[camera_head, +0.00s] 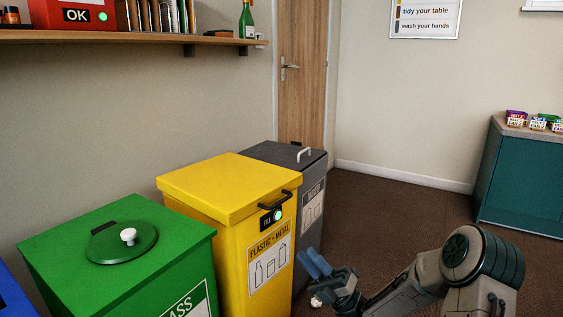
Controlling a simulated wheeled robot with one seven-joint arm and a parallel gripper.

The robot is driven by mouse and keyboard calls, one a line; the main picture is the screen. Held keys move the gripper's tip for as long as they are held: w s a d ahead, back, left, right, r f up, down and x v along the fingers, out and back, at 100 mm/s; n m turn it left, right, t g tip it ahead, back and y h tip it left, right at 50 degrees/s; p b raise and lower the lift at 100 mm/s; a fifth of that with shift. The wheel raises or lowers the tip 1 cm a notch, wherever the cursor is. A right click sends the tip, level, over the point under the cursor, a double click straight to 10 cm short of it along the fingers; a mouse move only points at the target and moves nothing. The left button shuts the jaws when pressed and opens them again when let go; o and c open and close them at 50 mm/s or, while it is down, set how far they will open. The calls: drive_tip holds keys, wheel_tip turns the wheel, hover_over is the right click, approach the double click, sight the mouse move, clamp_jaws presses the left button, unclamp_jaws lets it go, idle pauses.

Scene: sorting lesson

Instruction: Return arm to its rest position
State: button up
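My gripper (306,254) is at the lower middle, at the end of my arm, with its two blue fingers pointing up and to the left. It is in front of the right side of the yellow bin, near the grey bin. The fingers look close together with nothing visible between them, but I cannot tell whether they are open or shut. A small white thing (316,301) shows just below the gripper; I cannot tell what it is.
A green glass bin (75,241), a yellow plastic and metal bin (228,186) and a grey bin (283,152) stand along the left wall, lids closed. A shelf (130,38) hangs above. A teal cabinet (527,185) stands right. Brown floor (390,210) between is clear.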

drive_tip(key=w+a+r+m+t+h+p, duration=0.1)
drive_tip(key=w+a+r+m+h+p, duration=0.1)
drive_tip(key=w+r+m+h+p, duration=0.25)
drive_tip(key=w+a+r+m+t+h+p, duration=0.1)
drive_tip(key=w+a+r+m+h+p, duration=0.15)
drive_tip(key=r+h+p, duration=0.35)
drive_tip(key=s+d+r+m+h+p, duration=0.3)
drive_tip(key=d+r+m+h+p, duration=0.5)
drive_tip(key=r+m+h+p, duration=0.4)
drive_tip(key=s+d+r+m+g+h+p, duration=0.4)
drive_tip(key=s+d+r+m+p, duration=0.15)
drive_tip(key=s+r+p, duration=0.35)
drive_tip(key=s+r+m+g+p, duration=0.2)
drive_tip(key=s+r+m+p, duration=0.2)
drive_tip(key=s, duration=0.5)
drive_tip(key=s+a+r+m+g+y+p, duration=0.1)
drive_tip(key=s+r+m+g+p, duration=0.2)
drive_tip(key=s, duration=0.7)
drive_tip(key=shift+r+m+p, duration=0.4)
drive_tip(key=shift+m+p, duration=0.65)
drive_tip(key=shift+a, duration=0.1)
